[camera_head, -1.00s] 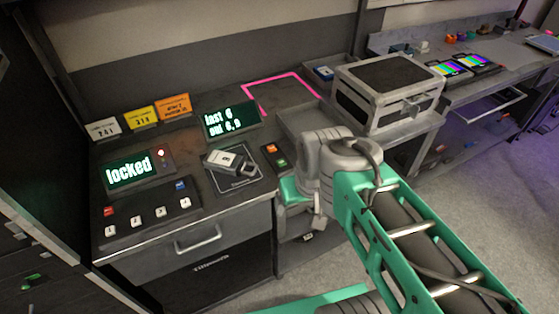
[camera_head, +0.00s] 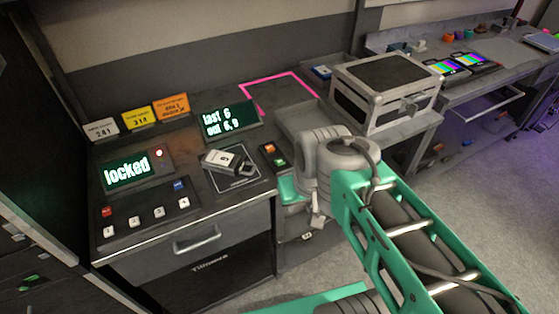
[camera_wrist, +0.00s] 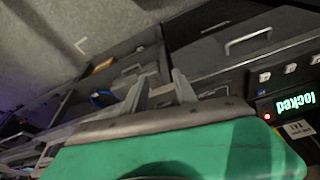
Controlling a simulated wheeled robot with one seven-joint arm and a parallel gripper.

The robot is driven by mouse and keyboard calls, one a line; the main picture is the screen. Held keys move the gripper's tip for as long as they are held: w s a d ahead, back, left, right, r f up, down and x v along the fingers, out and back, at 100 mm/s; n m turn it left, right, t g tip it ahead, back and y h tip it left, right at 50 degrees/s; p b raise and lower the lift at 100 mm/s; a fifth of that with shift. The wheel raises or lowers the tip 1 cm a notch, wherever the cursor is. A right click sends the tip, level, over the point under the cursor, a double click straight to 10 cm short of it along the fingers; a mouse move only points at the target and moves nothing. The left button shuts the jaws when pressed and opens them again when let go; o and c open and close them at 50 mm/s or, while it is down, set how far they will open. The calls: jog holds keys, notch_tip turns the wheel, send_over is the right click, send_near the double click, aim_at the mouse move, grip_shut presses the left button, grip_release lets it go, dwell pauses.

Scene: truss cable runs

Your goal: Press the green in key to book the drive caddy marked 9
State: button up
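The green key (camera_head: 280,161) sits beside an orange key (camera_head: 269,148) on a small dark panel at the counter's right side; its lettering is too small to read. A drive caddy (camera_head: 222,159), light and dark grey, lies on an outlined pad left of the keys; its label is too small to read surely. A display (camera_head: 229,120) behind it reads "last 6" and "out 6,9". My gripper (camera_wrist: 158,80) has two grey fingers apart with nothing between them. In the head view, my wrist is just right of the keys, and the fingertips are not clear.
A "locked" display (camera_head: 136,170) stands at left above a panel (camera_head: 146,214) of several keys. Coloured cards stand behind. A metal-edged case (camera_head: 385,90) is at right, past my wrist. A drawer handle (camera_head: 196,239) sticks out in front.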

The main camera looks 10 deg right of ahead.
grip_shut()
dwell(0.8)
